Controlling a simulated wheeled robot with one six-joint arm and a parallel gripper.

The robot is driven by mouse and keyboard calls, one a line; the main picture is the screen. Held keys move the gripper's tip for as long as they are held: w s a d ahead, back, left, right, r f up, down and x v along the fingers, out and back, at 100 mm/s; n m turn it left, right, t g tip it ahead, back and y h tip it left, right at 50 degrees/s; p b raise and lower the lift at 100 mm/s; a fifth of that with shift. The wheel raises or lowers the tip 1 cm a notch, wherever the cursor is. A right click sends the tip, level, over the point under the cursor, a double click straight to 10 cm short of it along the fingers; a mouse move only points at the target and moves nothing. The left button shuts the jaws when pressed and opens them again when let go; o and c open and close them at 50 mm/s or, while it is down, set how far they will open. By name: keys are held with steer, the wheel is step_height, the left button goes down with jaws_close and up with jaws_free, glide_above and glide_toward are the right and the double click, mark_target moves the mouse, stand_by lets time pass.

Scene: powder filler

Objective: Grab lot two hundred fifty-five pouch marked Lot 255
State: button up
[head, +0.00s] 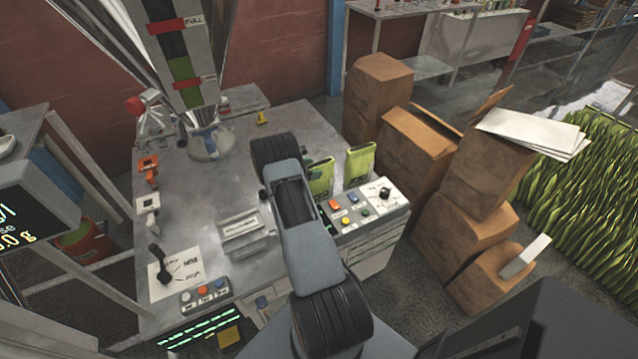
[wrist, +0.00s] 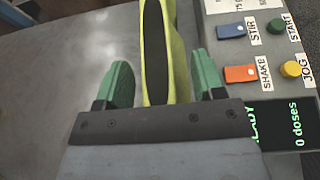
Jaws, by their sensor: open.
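Two green pouches stand upright on the metal table behind the button panel in the head view: a left pouch (head: 321,178) close beside my arm and a right pouch (head: 360,163). No lot number is readable on either. In the wrist view a yellow-green pouch with a dark middle (wrist: 179,62) stands edge-on between the green fingers of my gripper (wrist: 161,63). The fingers are open, with a gap on each side of the pouch. It appears to be the left pouch. My arm hides most of the gripper in the head view.
The button panel (head: 362,213) is right in front of the pouches; its buttons (wrist: 240,73) lie close to the right finger in the wrist view. The filler's glass-like outlet (head: 208,143) stands at the back left. Cardboard boxes (head: 415,145) are stacked to the right.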

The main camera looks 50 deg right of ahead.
jaws_close()
stand_by(0.6)
steer(key=shift+r, duration=0.15)
